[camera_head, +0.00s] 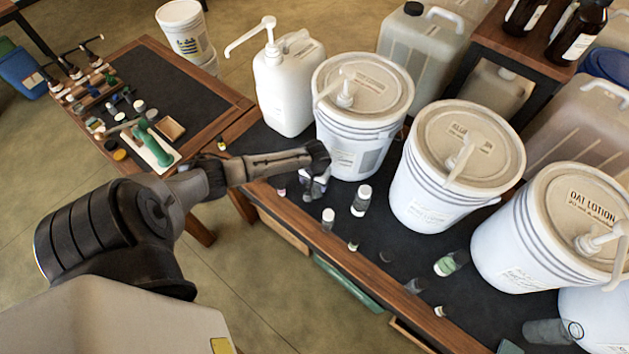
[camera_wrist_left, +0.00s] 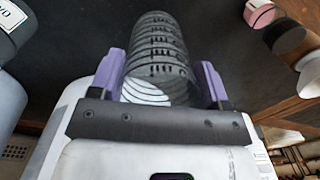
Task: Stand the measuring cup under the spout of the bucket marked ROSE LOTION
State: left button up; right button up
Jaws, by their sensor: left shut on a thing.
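My left gripper (camera_head: 316,168) is in front of the leftmost white bucket (camera_head: 352,143), low over the dark table top. In the left wrist view its two purple fingers (camera_wrist_left: 160,82) are shut on the clear ribbed measuring cup (camera_wrist_left: 156,50), one on each side. In the head view the cup is mostly hidden by the gripper. The leftmost bucket has a beige lid with a white pump, whose spout points to the left front. Its lid lettering is too small to read surely. The middle bucket (camera_head: 425,205) also has a pump. My right gripper is not in view.
The right bucket (camera_head: 520,240) reads OAT LOTION. A white pump jug (camera_head: 285,90) stands left of the buckets. Small bottles, including a white-capped one (camera_head: 361,201) and a green-labelled one (camera_head: 450,264), stand or lie along the table front. A side table (camera_head: 185,85) is at the left.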

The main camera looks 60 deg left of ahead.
pick_arm(q)
jog(key=o, duration=0.9)
notch_tip(320, 180, up, 11)
jog(key=s+d+f+m+t, duration=0.1)
jog(key=s+d+m, duration=0.3)
jog(key=d, duration=0.5)
jog(key=s+d+f+m, duration=0.1)
jog(key=s+d+m, duration=0.1)
jog(key=s+d, duration=0.5)
jog(key=s+d+r+m+t, duration=0.1)
jog(key=s+d+r, duration=0.1)
jog(key=d, duration=0.1)
jog(key=s+d+r+m+t, duration=0.1)
jog(key=s+d+r, duration=0.2)
jog(key=s+d+r+m+p, duration=0.1)
jog(key=s+d+r, duration=0.1)
jog(key=d, duration=0.1)
jog(key=shift+s+r+m+t+h, duration=0.2)
jog(key=shift+s+m+t+h, duration=0.1)
jog(key=shift+t, duration=0.1)
jog(key=shift+d, duration=0.1)
